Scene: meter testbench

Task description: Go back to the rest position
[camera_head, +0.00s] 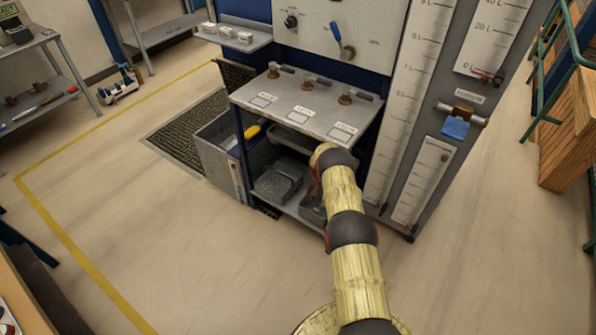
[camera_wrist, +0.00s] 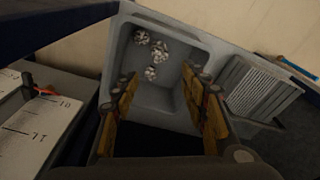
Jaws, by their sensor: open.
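My arm reaches forward and down to the lower shelf of the meter bench (camera_head: 300,110) in the head view. The arm itself hides most of my gripper there. In the wrist view my gripper (camera_wrist: 160,80) is open, its two yellow-orange fingers well apart with nothing between them. It is above a grey bin (camera_wrist: 205,50). Several small speckled silver pieces lie in the bin's far left part, beyond the fingertips and apart from them. A ribbed grey tray (camera_wrist: 262,86) is to the right of the bin.
The bench top with its valves overhangs the shelf around my arm. A tall scaled panel (camera_head: 410,90) stands close on the right. A grey open box (camera_head: 218,160) with a yellow-handled item is on the left. The floor (camera_head: 190,230) in front is clear.

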